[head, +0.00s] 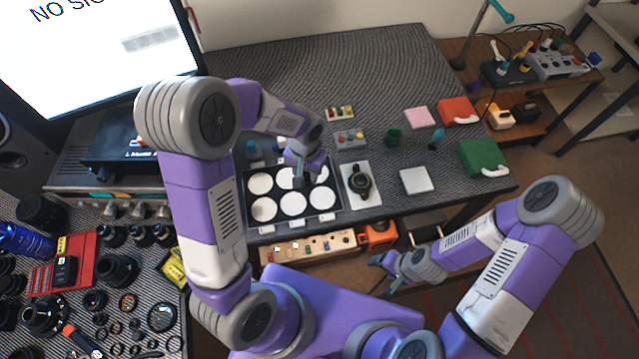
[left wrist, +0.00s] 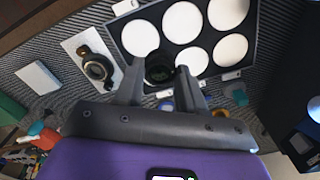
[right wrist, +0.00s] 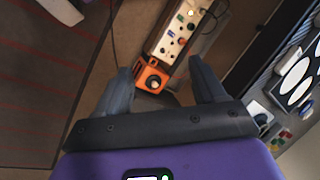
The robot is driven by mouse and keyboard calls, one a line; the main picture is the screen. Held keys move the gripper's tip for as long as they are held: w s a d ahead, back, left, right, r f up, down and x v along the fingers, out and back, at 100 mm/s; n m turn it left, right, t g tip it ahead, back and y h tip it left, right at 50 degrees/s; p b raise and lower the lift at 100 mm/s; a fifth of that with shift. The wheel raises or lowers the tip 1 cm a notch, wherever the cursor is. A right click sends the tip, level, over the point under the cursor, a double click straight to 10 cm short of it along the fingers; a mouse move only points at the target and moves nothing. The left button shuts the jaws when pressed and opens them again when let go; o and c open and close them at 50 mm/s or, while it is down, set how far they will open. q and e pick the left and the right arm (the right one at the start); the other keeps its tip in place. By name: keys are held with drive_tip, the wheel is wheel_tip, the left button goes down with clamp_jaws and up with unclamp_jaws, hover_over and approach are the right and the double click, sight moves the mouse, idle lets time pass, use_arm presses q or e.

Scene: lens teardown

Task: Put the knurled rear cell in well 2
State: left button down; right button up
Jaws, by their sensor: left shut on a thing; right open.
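My left gripper (head: 303,180) is shut on a small dark ring-shaped part, which looks like the knurled rear cell (left wrist: 159,68). In the left wrist view the part sits between the fingertips, in front of the far-row end of the tray nearest the white plate. The black tray (head: 249,225) has two rows of round white wells; it also shows in the left wrist view (left wrist: 211,36). I cannot read well numbers. The gap between part and tray is unclear. My right gripper (head: 382,272) is open and empty, low in front of the desk; its fingers show in the right wrist view (right wrist: 160,70).
A black lens part (head: 361,182) stands on a white plate (head: 352,205) right of the tray. An orange device (head: 379,236) sits under the desk. The back of the mat is clear.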

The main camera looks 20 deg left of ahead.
drive_tip(key=o, duration=0.5)
wheel_tip(320, 180, down, 6)
drive_tip(key=b, duration=0.5)
drive_tip(key=shift+s+f+b, duration=0.15)
drive_tip(key=shift+f+b, duration=0.1)
drive_tip(key=shift+b, duration=0.1)
use_arm(q)
drive_tip(key=a+f+b, duration=0.1)
drive_tip(key=f, duration=0.3)
drive_tip(key=s+a+f+b, duration=0.1)
drive_tip(key=a+f, duration=0.1)
drive_tip(key=f, duration=0.3)
drive_tip(key=s+a+f+b, duration=0.1)
drive_tip(key=f, duration=0.3)
drive_tip(key=shift+s+a+f, duration=0.15)
use_arm(e)
wheel_tip(320, 180, down, 3)
drive_tip(key=shift+d, duration=0.1)
use_arm(q)
drive_tip(key=shift+f, duration=0.15)
drive_tip(key=c, duration=0.7)
unclamp_jaws()
use_arm(e)
drive_tip(key=shift+f, duration=0.15)
